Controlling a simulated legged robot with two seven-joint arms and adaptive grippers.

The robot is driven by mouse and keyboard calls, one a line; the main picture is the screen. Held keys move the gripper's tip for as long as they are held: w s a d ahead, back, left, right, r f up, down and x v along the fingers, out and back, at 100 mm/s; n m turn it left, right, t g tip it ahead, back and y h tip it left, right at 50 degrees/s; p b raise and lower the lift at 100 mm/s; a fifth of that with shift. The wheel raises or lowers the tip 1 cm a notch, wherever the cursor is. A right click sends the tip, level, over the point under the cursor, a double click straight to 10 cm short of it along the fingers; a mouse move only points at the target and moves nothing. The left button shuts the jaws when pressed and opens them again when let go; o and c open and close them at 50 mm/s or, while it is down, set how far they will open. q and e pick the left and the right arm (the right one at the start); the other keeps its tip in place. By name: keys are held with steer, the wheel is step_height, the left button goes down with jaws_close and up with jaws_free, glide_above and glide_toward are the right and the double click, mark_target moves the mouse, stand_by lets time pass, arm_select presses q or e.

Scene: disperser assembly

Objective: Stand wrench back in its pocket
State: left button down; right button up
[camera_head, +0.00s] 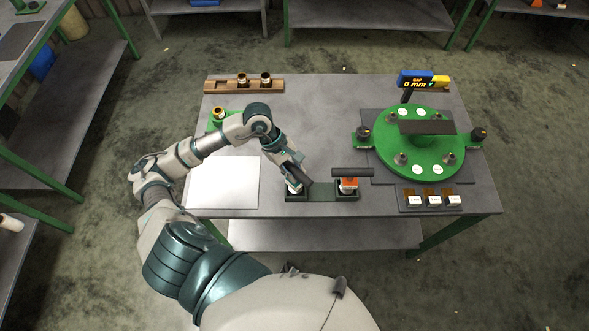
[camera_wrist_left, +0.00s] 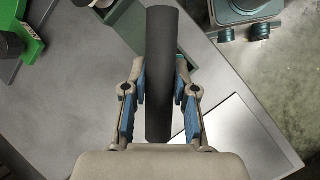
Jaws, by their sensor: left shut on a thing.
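My left gripper (camera_head: 297,172) is shut on the black bar-shaped handle (camera_wrist_left: 162,75) of the wrench. In the left wrist view the bar runs between the blue finger pads. In the head view the wrench's white lower part (camera_head: 295,189) shows at the left pocket of the dark holder (camera_head: 321,194); I cannot tell whether it is seated or just above. The handle (camera_head: 308,174) is partly hidden by the fingers. A second tool (camera_head: 348,185), orange and white with a black crossbar, stands upright in the right pocket. My right gripper is out of view.
A green round fixture (camera_head: 440,160) stands on the right of the table, with a blue and yellow gauge (camera_head: 415,79) behind. White-labelled blocks (camera_head: 433,200) lie in front of it. A wooden rack (camera_head: 213,86) is at the back left. A pale sheet (camera_head: 225,185) lies left of the holder.

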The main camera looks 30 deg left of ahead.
arm_select(q)
steer(key=c, duration=0.9)
jaws_free()
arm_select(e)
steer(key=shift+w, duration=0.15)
arm_select(q)
steer(key=b+v, duration=0.1)
steer(key=v, duration=1.1)
steer(key=shift+r, duration=0.1)
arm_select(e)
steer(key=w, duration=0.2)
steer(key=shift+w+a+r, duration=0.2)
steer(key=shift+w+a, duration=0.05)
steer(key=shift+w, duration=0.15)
